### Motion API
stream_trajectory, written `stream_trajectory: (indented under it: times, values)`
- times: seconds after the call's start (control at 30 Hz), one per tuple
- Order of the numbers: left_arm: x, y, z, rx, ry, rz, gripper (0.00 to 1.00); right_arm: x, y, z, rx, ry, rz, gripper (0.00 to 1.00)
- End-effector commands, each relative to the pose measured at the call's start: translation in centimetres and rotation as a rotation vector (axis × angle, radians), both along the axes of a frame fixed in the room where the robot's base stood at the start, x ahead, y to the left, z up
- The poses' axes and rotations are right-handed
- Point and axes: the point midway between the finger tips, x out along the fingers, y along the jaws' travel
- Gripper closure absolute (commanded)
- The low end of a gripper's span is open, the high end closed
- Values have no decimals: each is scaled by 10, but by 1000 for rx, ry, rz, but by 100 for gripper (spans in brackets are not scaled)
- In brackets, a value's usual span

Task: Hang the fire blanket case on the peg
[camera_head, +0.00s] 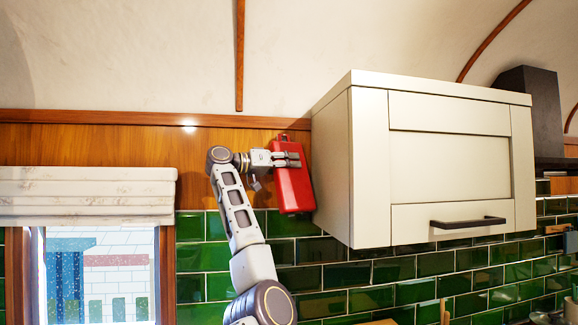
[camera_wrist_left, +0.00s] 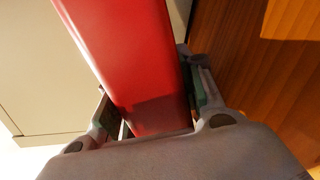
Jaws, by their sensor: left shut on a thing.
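The red fire blanket case (camera_head: 293,188) is up against the wall area, just left of the white cabinet, and leans slightly. My left gripper (camera_head: 288,159) is shut on the case near its top. In the left wrist view the red case (camera_wrist_left: 128,55) lies between the two fingers of my left gripper (camera_wrist_left: 155,112). The peg cannot be made out in either view; whether the case touches the wall cannot be told. My right gripper is not in view.
The white wall cabinet (camera_head: 450,165) stands close to the right of the case. Green tiles (camera_head: 330,275) cover the lower wall, with wood panelling (camera_head: 90,145) above. A window with a rolled blind (camera_head: 85,195) is at the left. A dark hood (camera_head: 535,100) is at the far right.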

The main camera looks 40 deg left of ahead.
Motion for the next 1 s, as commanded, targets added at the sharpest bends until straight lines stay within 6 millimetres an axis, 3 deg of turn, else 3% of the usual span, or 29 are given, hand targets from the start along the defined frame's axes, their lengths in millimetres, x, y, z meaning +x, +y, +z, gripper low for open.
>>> stream_trajectory:
  times: [0.2,0.23,0.4,0.77,1.0]
  values:
    - [0,0,1,0,-2,0,100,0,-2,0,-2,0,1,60]
    - [0,0,1,0,-2,0,59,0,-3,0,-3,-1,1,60]
    - [0,0,1,0,-2,-1,38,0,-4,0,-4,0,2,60]
    - [0,0,-1,0,3,-1,38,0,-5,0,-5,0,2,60]
    - [-12,5,0,0,0,0,38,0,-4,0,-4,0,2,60]
